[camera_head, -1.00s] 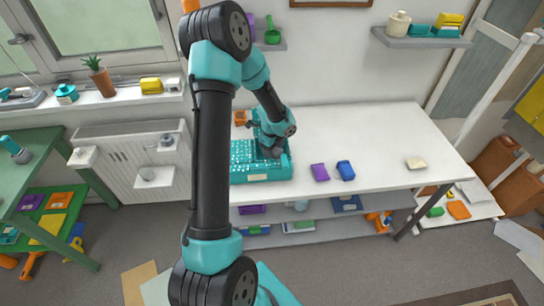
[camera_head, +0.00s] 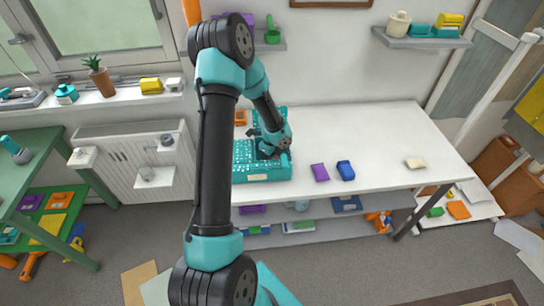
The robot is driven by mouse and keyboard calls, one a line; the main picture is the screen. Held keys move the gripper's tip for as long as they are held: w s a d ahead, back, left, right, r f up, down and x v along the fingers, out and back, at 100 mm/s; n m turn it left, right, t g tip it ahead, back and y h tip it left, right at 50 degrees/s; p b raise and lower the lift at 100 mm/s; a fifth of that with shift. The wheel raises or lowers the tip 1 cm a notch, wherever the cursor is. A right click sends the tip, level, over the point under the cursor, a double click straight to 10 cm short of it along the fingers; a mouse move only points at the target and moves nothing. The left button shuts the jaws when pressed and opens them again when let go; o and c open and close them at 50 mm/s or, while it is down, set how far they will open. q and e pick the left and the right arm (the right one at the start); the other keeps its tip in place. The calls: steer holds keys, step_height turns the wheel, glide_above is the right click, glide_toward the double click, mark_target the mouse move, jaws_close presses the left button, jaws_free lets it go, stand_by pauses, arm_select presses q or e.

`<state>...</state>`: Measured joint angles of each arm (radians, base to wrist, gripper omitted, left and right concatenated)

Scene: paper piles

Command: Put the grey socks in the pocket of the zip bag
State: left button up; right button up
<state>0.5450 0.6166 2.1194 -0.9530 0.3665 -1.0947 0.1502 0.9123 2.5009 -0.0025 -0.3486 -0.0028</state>
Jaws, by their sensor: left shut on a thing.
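The teal zip bag with pale dots (camera_head: 246,170) lies open on the white table, with its raised back part (camera_head: 281,116) behind and a pale label on its front. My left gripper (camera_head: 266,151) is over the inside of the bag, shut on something. The thing in its jaws is too small and too covered by the wrist to make out clearly. I cannot pick out the grey socks for certain. The bag's pocket is hidden behind my wrist and arm, and part of the bag's left side is behind my arm. My right gripper is not in view.
A purple block (camera_head: 320,172) and a blue block (camera_head: 345,170) lie on the table right of the bag. A cream block (camera_head: 415,163) lies farther right. An orange item (camera_head: 240,118) is behind the bag. The table's back and right are mostly clear.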

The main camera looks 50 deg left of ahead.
arm_select(q)
steer(key=shift+f, duration=0.1)
steer(key=o, duration=0.9)
step_height(320, 180, up, 12)
steer(key=shift+r, duration=0.1)
stand_by(0.5)
